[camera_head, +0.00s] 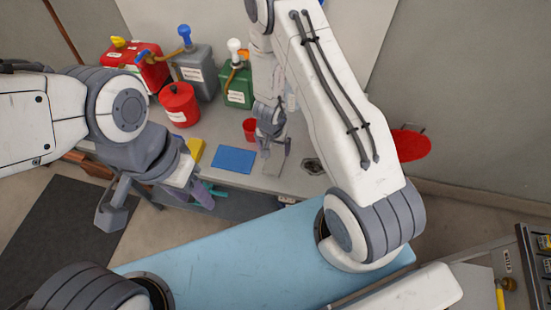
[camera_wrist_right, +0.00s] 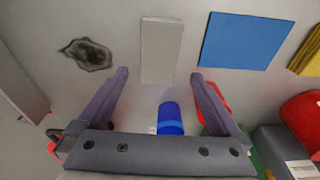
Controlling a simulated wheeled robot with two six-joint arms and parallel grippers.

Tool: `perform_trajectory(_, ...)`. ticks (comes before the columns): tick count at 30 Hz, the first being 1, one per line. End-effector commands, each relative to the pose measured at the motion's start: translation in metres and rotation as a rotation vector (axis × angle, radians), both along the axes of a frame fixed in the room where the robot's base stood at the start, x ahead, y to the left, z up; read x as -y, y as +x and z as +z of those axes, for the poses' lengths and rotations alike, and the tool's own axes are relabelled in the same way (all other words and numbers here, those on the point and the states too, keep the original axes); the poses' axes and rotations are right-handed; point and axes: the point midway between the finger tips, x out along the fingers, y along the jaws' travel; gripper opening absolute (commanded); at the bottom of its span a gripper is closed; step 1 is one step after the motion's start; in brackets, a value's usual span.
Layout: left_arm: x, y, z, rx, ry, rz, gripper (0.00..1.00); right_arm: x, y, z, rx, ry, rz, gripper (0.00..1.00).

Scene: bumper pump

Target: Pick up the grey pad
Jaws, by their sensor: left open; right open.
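The grey pad (camera_wrist_right: 161,50) is a flat pale grey rectangle lying on the worktop. In the right wrist view it is just beyond my right gripper (camera_wrist_right: 160,75), in line with the gap between the fingertips. Whether the fingertips touch the worktop, I cannot tell. My left gripper (camera_head: 157,203) is open and empty at the worktop's front left edge.
A blue pad (camera_head: 233,160) and a yellow pad (camera_head: 195,150) lie left of the grey one. A dark stain (camera_head: 313,166) is to its right. A red cup (camera_head: 250,129) and blue cylinder (camera_wrist_right: 171,118) stand close by. Red (camera_head: 180,104), grey and green (camera_head: 238,87) containers stand behind.

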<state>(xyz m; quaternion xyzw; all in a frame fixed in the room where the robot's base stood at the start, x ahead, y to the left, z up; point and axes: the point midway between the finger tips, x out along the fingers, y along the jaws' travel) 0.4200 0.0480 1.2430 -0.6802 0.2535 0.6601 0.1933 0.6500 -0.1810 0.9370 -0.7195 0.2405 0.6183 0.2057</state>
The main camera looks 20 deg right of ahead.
Motion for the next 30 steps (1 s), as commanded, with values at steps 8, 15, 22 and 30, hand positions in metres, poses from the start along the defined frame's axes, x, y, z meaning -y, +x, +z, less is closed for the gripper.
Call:
perform_trajectory(8,0.0,0.0,-0.019,0.0,0.0,0.003,0.5,0.002,0.003,-0.033,0.0,0.001,0.002,1.0)
perform_trajectory(15,0.0,0.0,-0.032,0.0,0.0,0.005,0.5,0.007,0.005,-0.066,-0.003,0.001,0.003,1.0)
perform_trajectory(22,0.0,0.0,-0.032,-0.001,0.0,0.006,0.5,0.008,0.008,-0.081,0.0,0.002,0.003,1.0)
perform_trajectory(30,0.0,0.0,-0.032,-0.001,0.0,0.006,0.5,0.008,0.008,-0.08,0.0,0.002,0.003,0.66)
